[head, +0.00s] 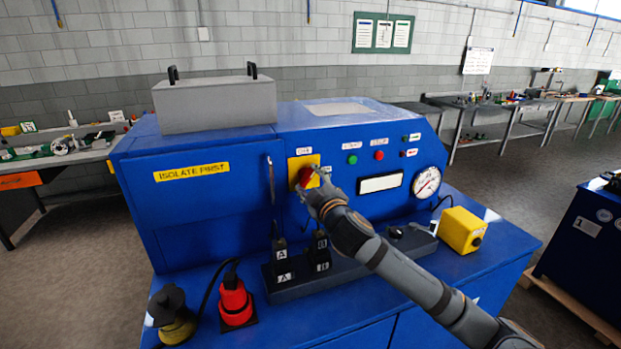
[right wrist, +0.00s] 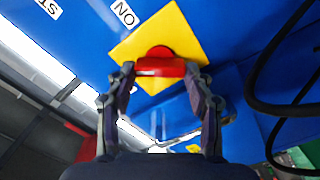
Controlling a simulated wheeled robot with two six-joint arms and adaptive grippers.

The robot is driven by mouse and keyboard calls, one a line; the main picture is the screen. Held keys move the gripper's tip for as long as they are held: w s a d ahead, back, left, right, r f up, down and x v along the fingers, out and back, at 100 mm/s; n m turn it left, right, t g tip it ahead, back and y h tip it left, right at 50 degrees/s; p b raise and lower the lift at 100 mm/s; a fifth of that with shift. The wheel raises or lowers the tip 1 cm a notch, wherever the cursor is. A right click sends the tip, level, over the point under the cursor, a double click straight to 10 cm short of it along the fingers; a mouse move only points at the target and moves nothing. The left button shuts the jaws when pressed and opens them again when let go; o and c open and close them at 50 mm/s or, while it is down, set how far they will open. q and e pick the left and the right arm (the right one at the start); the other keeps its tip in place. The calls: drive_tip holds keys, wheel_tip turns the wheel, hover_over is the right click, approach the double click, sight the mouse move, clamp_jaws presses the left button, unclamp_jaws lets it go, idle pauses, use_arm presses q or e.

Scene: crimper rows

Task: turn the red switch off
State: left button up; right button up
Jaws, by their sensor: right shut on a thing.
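The red switch (head: 304,174) sits on a yellow plate (head: 296,161) on the front of the blue machine (head: 215,230). My right gripper (head: 309,184) reaches it from the lower right and partly covers it in the head view. In the right wrist view, the red handle (right wrist: 160,67) lies level across the picture between the two fingertips of my right gripper (right wrist: 160,74), which are shut on its ends. The yellow plate (right wrist: 180,38) behind it looks tilted, and an ON label (right wrist: 124,13) is beside it. My left gripper is not in view.
Green (head: 352,159) and red (head: 379,155) buttons and a round gauge (head: 427,182) are right of the switch. Black plugs marked A and B (head: 319,250) stand below it. A red plug (head: 235,302) and a yellow box (head: 461,230) are on the ledge.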

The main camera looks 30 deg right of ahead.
drive_tip(key=n+p, duration=0.1)
drive_tip(key=n, duration=0.3)
drive_tip(key=shift+n+p, duration=0.7)
drive_tip(key=shift+n, duration=1)
drive_tip(key=shift+f, duration=0.1)
drive_tip(key=o, duration=1.2)
drive_tip(key=shift+c, duration=0.2)
